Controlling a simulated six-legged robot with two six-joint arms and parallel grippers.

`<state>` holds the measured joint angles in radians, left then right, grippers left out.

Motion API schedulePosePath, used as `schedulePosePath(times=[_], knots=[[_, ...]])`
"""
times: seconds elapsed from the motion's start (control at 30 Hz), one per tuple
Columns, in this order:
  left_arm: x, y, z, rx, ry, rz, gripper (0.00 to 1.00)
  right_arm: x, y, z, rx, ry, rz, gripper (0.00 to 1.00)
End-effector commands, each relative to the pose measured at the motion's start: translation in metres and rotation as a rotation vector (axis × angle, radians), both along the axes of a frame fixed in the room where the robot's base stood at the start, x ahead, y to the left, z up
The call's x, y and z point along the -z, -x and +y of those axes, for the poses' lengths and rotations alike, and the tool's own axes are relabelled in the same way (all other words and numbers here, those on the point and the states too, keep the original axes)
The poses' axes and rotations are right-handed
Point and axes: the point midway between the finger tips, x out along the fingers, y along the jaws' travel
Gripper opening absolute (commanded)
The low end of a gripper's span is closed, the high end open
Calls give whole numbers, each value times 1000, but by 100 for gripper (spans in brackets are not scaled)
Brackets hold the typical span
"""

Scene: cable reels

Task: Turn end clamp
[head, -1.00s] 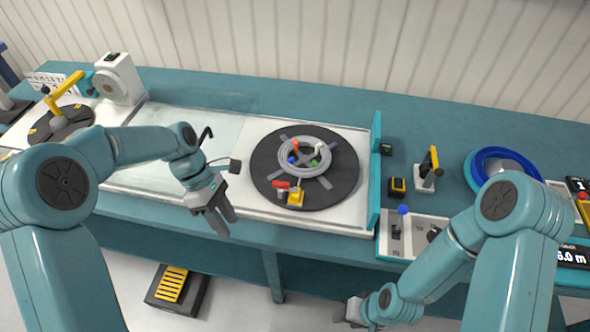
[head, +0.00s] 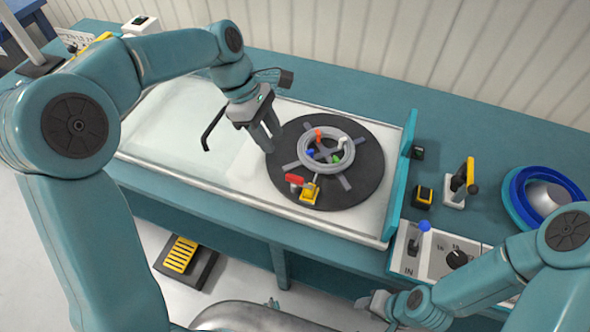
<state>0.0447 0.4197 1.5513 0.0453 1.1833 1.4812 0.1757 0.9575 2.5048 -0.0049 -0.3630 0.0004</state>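A dark round turntable (head: 365,185) carries a ring of grey cable (head: 304,152) with small red, white, blue and green pieces around it. At its front edge stand a small red-topped lever (head: 294,180) and a yellow block (head: 311,190); which part is the end clamp I cannot tell for sure. My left gripper (head: 272,142) points down at the turntable's left edge, left of the ring and behind the red lever. Its fingers look slightly apart, with nothing between them. My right gripper (head: 370,304) is low in front of the bench; its fingers are too small to read.
A teal upright plate (head: 400,180) bounds the right of the white bed. Beyond it are a blue-knobbed lever panel (head: 424,228), a yellow-and-black box (head: 423,197), a yellow-handled device (head: 460,185) and a blue reel (head: 540,192). A pedal (head: 183,255) lies on the floor.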

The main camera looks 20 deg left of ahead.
Motion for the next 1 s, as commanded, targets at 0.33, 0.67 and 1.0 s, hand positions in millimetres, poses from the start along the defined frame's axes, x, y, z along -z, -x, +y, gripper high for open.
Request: schedulePosePath(times=[0.33,0.67,1.0], knots=[[77,1,-35,5,1,5,39,-3,0,0,0,0,0,43],[117,-2,-52,6,0,1,39,-6,0,0,0,0,0,43],[120,-2,-53,6,0,1,30,-6,0,0,0,0,0,43]])
